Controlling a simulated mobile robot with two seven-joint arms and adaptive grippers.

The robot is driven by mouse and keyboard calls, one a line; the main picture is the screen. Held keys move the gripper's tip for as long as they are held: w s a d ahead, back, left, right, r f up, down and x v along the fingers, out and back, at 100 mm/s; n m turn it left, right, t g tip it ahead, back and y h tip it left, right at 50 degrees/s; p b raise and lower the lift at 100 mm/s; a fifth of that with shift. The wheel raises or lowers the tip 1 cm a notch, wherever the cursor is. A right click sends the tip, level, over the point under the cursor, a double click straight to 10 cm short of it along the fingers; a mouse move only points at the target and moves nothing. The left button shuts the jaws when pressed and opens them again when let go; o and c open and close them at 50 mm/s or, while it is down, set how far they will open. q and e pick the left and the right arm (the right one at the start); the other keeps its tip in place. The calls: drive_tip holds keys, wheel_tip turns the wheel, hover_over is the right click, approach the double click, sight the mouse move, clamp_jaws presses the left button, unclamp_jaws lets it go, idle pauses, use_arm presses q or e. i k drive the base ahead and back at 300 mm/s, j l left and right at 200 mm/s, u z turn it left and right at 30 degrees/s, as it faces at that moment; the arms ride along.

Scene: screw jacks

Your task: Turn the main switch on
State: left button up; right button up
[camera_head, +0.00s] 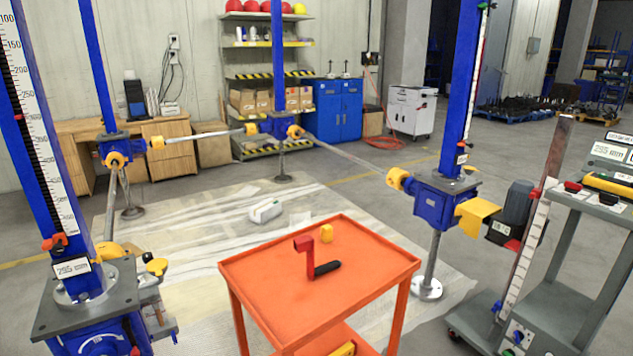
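A grey control cart (566,300) stands at the right edge. Low on its front is a small panel with a dark rotary knob (517,337), which may be the main switch. It is too small to tell its position. Red and black push buttons (573,187) sit on the cart's upper shelf. Neither my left gripper nor my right gripper is in view.
Blue screw jacks (447,200) joined by shafts stand around a floor sheet. Some floor shows between table and cart.

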sight(571, 187)
drive_tip(key=z, duration=1.45)
drive_tip(key=i, duration=0.4)
